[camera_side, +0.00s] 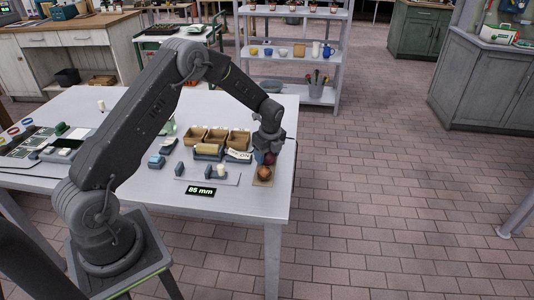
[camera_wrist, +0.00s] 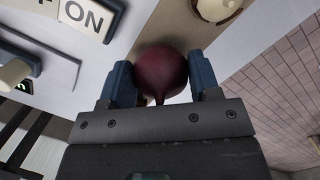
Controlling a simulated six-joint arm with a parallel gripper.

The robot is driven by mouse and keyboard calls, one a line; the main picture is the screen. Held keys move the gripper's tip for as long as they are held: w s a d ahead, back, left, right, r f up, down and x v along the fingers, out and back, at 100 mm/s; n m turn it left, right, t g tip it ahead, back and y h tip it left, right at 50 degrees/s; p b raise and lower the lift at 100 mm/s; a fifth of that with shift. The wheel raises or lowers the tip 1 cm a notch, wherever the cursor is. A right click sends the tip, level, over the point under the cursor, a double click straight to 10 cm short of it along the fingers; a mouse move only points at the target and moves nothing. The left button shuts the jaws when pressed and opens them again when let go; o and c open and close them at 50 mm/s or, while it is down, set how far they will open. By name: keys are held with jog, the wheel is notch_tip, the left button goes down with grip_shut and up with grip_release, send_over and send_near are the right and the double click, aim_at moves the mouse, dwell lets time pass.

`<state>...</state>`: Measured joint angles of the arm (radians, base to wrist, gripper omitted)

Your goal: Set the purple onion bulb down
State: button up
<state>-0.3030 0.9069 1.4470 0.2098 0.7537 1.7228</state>
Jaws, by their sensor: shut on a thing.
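The purple onion bulb (camera_wrist: 162,75) sits between the two blue fingers of my gripper (camera_wrist: 163,82) in the wrist view, its pointed tip toward the palm. My gripper (camera_side: 265,157) is shut on it. In the side view the dark purple bulb (camera_side: 270,159) is partly hidden by the fingers, near the table's right edge. It is just behind an orange-brown onion (camera_side: 264,172) on a small tan board (camera_side: 262,182). I cannot tell whether the purple bulb touches anything below it.
The pale table (camera_side: 250,205) ends close to the right of my gripper. To the left are several tan bins (camera_side: 238,139), lettered white cards (camera_side: 237,155) and a plate with a white knob (camera_side: 221,172). An "85 mm" sign (camera_side: 201,190) is near the front edge.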

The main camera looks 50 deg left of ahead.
jog(key=o, duration=0.9)
jog(key=shift+o, duration=0.2)
notch_tip(320, 180, up, 12)
jog(key=d, duration=0.2)
notch_tip(320, 180, up, 9)
jog(key=n+t, duration=0.1)
jog(key=n, duration=0.3)
send_over(270, 155)
jog(key=s+d, duration=0.5)
jog(key=s+d+r+n+t, duration=0.1)
jog(key=s+d+r+n, duration=0.1)
jog(key=s, duration=0.6)
jog(key=s+d+r+n+t+h, duration=0.1)
jog(key=s+d+r+n+t, duration=0.1)
jog(key=s+d+n, duration=0.3)
jog(key=s+d+r+n+t, duration=0.1)
jog(key=s+d+r+n, duration=0.2)
jog(key=s+n, duration=0.4)
jog(key=shift+s+d+t+h, duration=0.35)
jog(key=shift+s+d, duration=0.3)
jog(key=shift+s, duration=1.65)
